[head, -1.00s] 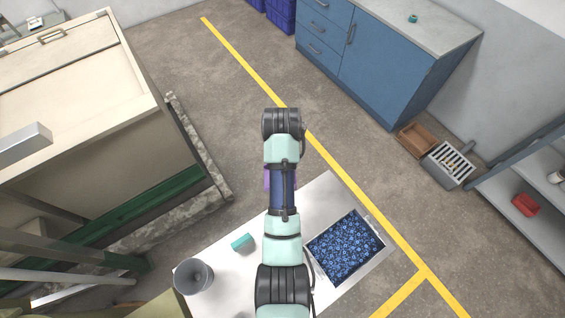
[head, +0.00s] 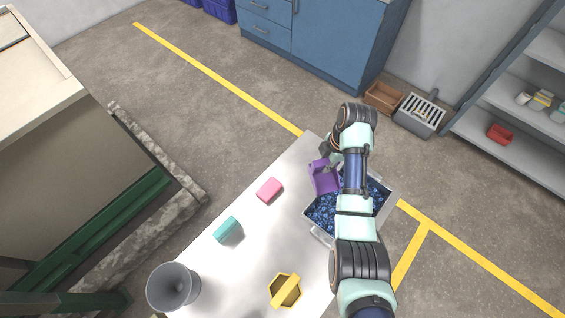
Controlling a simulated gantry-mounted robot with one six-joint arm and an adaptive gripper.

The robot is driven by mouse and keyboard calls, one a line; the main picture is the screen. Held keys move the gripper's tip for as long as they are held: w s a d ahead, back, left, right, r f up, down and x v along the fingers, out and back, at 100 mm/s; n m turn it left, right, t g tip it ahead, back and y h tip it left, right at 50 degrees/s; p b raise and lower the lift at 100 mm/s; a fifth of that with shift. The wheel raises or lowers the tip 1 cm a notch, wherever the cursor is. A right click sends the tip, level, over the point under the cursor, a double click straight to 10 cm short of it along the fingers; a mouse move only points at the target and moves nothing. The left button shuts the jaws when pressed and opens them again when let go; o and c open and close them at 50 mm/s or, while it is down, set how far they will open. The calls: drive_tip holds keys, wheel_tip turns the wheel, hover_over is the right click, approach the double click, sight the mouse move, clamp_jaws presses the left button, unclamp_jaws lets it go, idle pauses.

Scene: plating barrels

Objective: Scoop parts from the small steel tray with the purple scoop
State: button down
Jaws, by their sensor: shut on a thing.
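The small steel tray (head: 318,233) lies on the right side of the pale table and holds many small blue parts (head: 322,212). The purple scoop (head: 323,178) is at the tray's upper left edge, partly over it. My gripper (head: 328,152) is shut on the purple scoop at its far end. My arm covers the middle of the tray and part of the gripper. I cannot tell whether the scoop touches the parts or has any in it.
A pink block (head: 269,189), a teal block (head: 229,229), a yellow hexagonal piece with a bar (head: 285,290) and a grey bucket (head: 173,287) stand on the table (head: 235,270). The table's left middle is mostly clear. A brown box (head: 384,98) and slatted grey bin (head: 420,113) are on the floor beyond.

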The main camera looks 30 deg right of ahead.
drive_tip(key=s+d+f+n+b, duration=0.1)
drive_tip(key=s+d+f+b, duration=0.1)
drive_tip(key=f, duration=0.3)
drive_tip(key=s+d+f+n+b, duration=0.1)
drive_tip(key=s+d+f+b, duration=0.1)
drive_tip(key=s+f+b, duration=0.1)
drive_tip(key=s+d+f+n+b, duration=0.1)
drive_tip(key=s+d+f+b, duration=0.1)
drive_tip(key=f, duration=0.5)
drive_tip(key=shift+s+d+f+n+t+b, duration=0.1)
drive_tip(key=shift+s+d+n+t+b, duration=0.2)
drive_tip(key=shift+b, duration=0.35)
drive_tip(key=shift+s+d+f+n+t+b, duration=0.1)
drive_tip(key=shift+s+b, duration=0.3)
drive_tip(key=shift+b, duration=0.25)
drive_tip(key=shift+s+p, duration=1.35)
drive_tip(key=shift+s, duration=1.75)
drive_tip(key=w+r+g+p, duration=0.3)
drive_tip(key=r+p, duration=0.3)
drive_tip(key=r, duration=0.3)
drive_tip(key=shift+w+g, duration=0.3)
drive_tip(key=shift+w, duration=0.45)
drive_tip(key=shift+a+r, duration=0.1)
